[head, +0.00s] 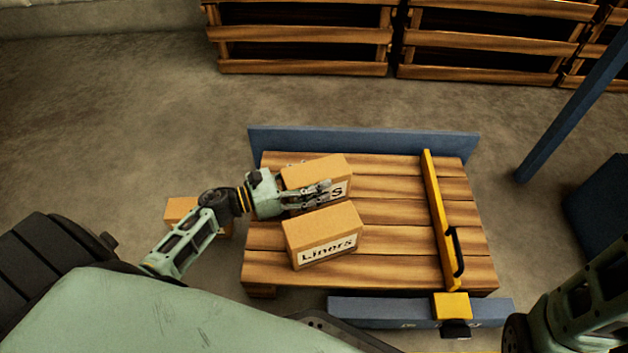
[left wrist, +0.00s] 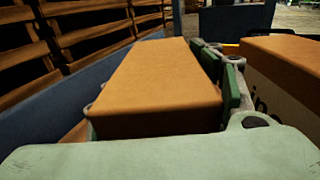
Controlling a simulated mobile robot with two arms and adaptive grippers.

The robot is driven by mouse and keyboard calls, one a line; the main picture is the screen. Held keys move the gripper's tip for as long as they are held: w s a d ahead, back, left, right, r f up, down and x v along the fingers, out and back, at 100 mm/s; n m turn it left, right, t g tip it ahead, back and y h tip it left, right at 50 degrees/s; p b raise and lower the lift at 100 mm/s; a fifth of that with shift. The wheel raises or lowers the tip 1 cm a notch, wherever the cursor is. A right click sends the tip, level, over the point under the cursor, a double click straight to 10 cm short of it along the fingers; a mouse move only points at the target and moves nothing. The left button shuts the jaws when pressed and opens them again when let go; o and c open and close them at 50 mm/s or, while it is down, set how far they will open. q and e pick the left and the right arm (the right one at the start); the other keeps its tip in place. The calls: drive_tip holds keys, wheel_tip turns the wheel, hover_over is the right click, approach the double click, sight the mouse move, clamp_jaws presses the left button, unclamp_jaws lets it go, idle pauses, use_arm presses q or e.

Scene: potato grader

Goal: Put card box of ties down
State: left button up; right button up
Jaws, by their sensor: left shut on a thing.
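My left gripper (head: 312,190) is shut on a brown card box (head: 318,170) over the far left part of the wooden pallet (head: 390,235). The label on the box's near side is mostly hidden by the fingers; only a final "s" shows. In the left wrist view the held box (left wrist: 160,80) lies lengthwise between the fingers, level. Whether its underside touches the slats I cannot tell. My right gripper is out of view; only part of that arm shows at lower right.
A box labelled "Liners" (head: 323,232) stands on the pallet just nearer than the held box. It also shows in the left wrist view (left wrist: 285,65). A yellow bar (head: 438,215) crosses the right side. Blue rails (head: 360,140) edge the pallet. Another box (head: 180,208) is partly behind my left arm.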

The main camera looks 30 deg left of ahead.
use_arm(q)
drive_tip(key=shift+f+b, duration=0.1)
drive_tip(key=shift+b, duration=0.2)
drive_tip(key=o, duration=1.6)
drive_tip(key=shift+o, duration=0.2)
